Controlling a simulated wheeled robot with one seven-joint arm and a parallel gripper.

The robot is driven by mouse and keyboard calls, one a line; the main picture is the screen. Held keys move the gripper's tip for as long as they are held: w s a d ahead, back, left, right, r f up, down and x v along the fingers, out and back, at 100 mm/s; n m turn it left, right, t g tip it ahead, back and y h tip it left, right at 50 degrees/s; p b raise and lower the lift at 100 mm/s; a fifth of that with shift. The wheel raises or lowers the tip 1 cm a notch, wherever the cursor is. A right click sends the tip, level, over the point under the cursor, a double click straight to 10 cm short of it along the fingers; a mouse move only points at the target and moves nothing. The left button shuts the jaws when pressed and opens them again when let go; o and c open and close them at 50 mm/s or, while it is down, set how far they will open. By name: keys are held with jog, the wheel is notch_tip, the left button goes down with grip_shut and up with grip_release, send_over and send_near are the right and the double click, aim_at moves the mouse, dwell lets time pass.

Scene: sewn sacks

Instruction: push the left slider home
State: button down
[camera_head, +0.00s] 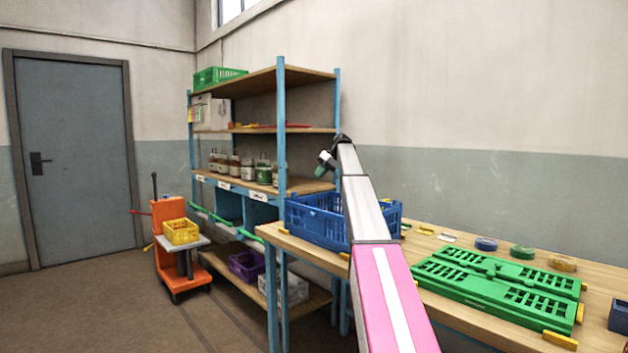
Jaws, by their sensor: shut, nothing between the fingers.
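A green folded crate (497,285) lies flat on the wooden table at the right, with slotted panels. A yellow tab (560,340) sticks out at its near right corner, and another yellow piece (580,313) shows at its right end. A small yellow piece (344,256) shows at the table edge just left of my pink arm link. My arm covers the crate's left side, so I cannot tell which piece is the left slider. My gripper (322,168) is small in view at the arm's far end, raised before the shelf, shut and empty, well away from the crate.
A blue crate (318,220) stands on the table left of my arm. Tape rolls (486,244) lie along the back edge. A shelf with bottles (264,172) stands behind. An orange cart (168,250) is on the floor, left, with open floor around it.

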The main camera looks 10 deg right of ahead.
aim_at(293, 195)
jog(key=s+a+f, duration=0.1)
jog(key=a+f, duration=0.6)
jog(key=a, duration=0.1)
jog(key=shift+s+a+f, duration=0.15)
jog(key=shift+a, duration=0.2)
jog(key=shift+s+a, duration=0.3)
jog(key=shift+a, duration=0.2)
jog(key=shift+s+a, duration=0.25)
jog(key=shift+a, duration=0.25)
jog(key=shift+w+d, duration=0.1)
